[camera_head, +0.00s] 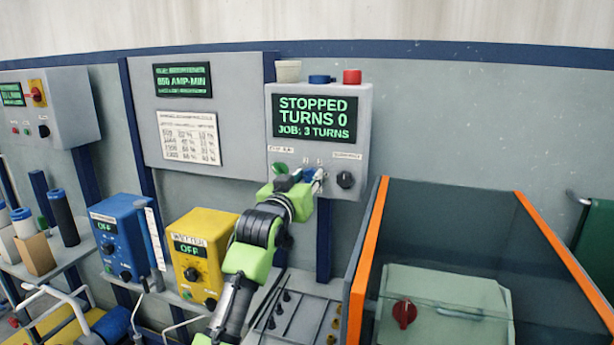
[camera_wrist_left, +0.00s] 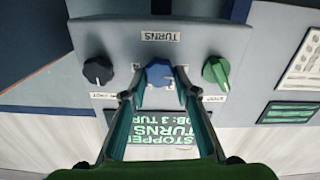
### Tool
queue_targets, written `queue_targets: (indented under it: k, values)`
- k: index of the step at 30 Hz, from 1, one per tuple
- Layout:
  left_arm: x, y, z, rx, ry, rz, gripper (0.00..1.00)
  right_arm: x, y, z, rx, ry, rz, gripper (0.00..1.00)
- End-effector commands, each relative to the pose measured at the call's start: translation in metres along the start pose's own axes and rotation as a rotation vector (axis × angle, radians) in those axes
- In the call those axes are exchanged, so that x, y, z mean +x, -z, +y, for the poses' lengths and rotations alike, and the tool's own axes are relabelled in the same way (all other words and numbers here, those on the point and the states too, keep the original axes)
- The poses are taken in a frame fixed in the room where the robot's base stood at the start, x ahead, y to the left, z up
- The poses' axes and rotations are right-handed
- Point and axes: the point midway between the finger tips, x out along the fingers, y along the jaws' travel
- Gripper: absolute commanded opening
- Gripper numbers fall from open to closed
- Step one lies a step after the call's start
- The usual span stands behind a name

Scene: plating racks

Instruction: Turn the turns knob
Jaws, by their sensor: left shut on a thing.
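The grey control box (camera_head: 365,120) on the wall has a green-lit display (camera_head: 315,117) reading "STOPPED, TURNS 0, JOB: 3 TURNS". In the left wrist view, which is upside down, the blue turns knob (camera_wrist_left: 158,73) sits below the label "TURNS" (camera_wrist_left: 160,36), between a black knob (camera_wrist_left: 98,70) and a green knob (camera_wrist_left: 215,72). My left gripper (camera_wrist_left: 160,88) is shut on the blue knob, one finger at each side. In the head view my left gripper (camera_head: 311,178) reaches the box's lower front and partly hides the knob. My right gripper is not in view.
A yellow box (camera_head: 202,235) and a blue box (camera_head: 121,220), both showing "OFF", stand at the left.

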Motion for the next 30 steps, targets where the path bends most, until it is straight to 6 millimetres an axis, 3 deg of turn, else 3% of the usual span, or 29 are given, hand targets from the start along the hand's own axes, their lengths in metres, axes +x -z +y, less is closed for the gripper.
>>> queue_targets:
  k: [30]
  values:
    - [0.0, 0.001, 0.003, 0.956, 0.0, -0.002, 0.06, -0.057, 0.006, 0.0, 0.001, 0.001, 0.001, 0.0]
